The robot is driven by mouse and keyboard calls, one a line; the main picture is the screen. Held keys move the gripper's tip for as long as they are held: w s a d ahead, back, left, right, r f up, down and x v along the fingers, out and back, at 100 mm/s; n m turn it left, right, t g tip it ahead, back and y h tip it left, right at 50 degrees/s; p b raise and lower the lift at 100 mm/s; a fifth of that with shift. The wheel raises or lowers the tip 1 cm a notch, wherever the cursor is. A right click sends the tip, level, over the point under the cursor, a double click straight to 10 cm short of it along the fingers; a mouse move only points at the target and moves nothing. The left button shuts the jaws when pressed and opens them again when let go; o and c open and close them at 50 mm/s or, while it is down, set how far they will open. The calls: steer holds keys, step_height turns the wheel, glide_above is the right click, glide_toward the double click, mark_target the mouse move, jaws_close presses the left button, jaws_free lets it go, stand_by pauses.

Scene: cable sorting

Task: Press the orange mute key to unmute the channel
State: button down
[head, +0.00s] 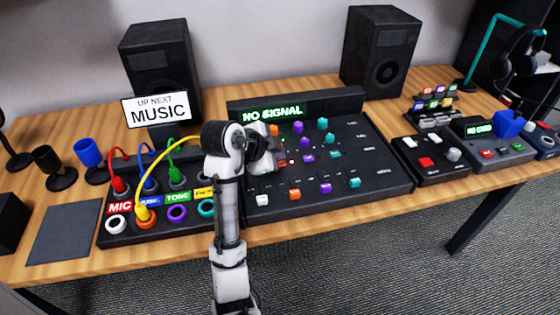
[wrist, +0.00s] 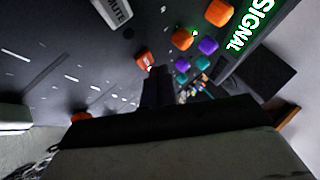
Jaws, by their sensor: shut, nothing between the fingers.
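The orange mute key (wrist: 143,60) is a small red-orange block on the dark mixer panel in the wrist view. In the head view, a small orange-red key (head: 281,162) shows just right of my gripper. My gripper (wrist: 157,74) is shut and empty, its dark fingertips close beside the key in the wrist view; I cannot tell whether they touch it. In the head view my wrist hides the fingertips. The mixer (head: 380,150) has a green NO SIGNAL display (head: 272,114). Part of a MUTE label (wrist: 119,10) shows in the wrist view.
Orange, purple and teal knobs (head: 298,127) stand near the gripper, and coloured fader caps (head: 325,188) line the front. A patch panel (head: 175,240) with cables is at left. A sign (head: 157,108) reads MUSIC. A smaller red-button box (head: 425,162) stands at right.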

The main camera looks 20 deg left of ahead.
steer(key=shift+f, duration=0.1)
stand_by(0.5)
steer(key=shift+f+b, duration=0.35)
steer(key=shift+f, duration=0.05)
stand_by(0.3)
steer(key=shift+r+p, duration=0.35)
steer(key=shift+r, duration=0.15)
steer(key=shift+r+p, duration=2.25)
steer(key=shift+r, duration=0.75)
